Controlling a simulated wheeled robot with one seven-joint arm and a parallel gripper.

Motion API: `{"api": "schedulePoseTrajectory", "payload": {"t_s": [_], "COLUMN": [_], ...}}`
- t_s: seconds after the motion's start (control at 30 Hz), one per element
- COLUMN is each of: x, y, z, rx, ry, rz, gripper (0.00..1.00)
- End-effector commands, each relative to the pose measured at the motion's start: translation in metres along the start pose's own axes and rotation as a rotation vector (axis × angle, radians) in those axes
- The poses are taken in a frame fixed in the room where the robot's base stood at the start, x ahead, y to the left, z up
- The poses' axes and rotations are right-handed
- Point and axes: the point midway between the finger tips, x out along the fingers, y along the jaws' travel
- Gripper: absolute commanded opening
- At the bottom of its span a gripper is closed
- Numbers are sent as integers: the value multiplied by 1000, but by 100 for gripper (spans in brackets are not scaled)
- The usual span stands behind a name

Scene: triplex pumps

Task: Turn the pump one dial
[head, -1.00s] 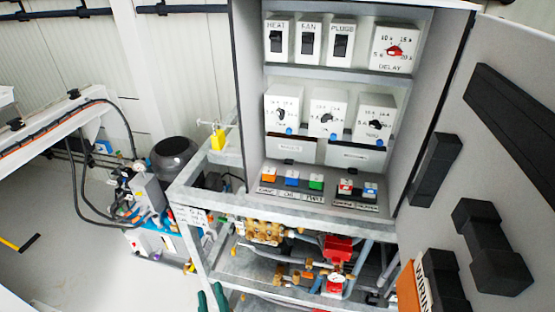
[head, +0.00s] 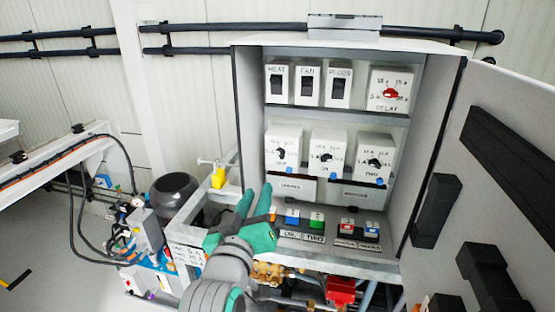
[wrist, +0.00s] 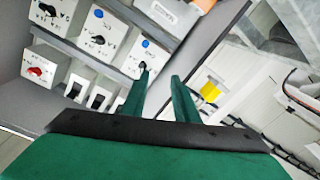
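Three white dial boxes with black knobs stand in a row on the cabinet's middle shelf: left (head: 283,151), middle (head: 327,155) and right (head: 376,158). Their labels are too small to tell surely which is pump one. My gripper (head: 256,192) is open and empty, below and left of the left box in the head view. In the wrist view, which is turned over, my gripper (wrist: 160,74) has its fingertips apart. One tip overlaps the lower edge of the nearest dial box (wrist: 146,55), beside its black knob. I see no clear contact.
Above are HEAT, FAN and PLUGS switches (head: 308,84) and a red-knobbed DELAY dial (head: 390,90). Coloured buttons (head: 316,220) lie below the dials. The open cabinet door (head: 480,130) bounds the right side.

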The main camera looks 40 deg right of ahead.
Motion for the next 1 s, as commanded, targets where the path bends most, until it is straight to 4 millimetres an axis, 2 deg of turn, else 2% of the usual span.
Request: {"api": "schedulePoseTrajectory", "payload": {"t_s": [0.03,0.13,0.37,0.8,1.0], "x": [1,1,8,78,101], "y": [11,25,35,36,38], "z": [-9,-19,-24,-24,-23], "rx": [6,11,15,14,15], "ry": [-1,-9,-19,-17,-17], "rz": [20,42,59,53,56], "gripper": [27,27,27,27,27]}}
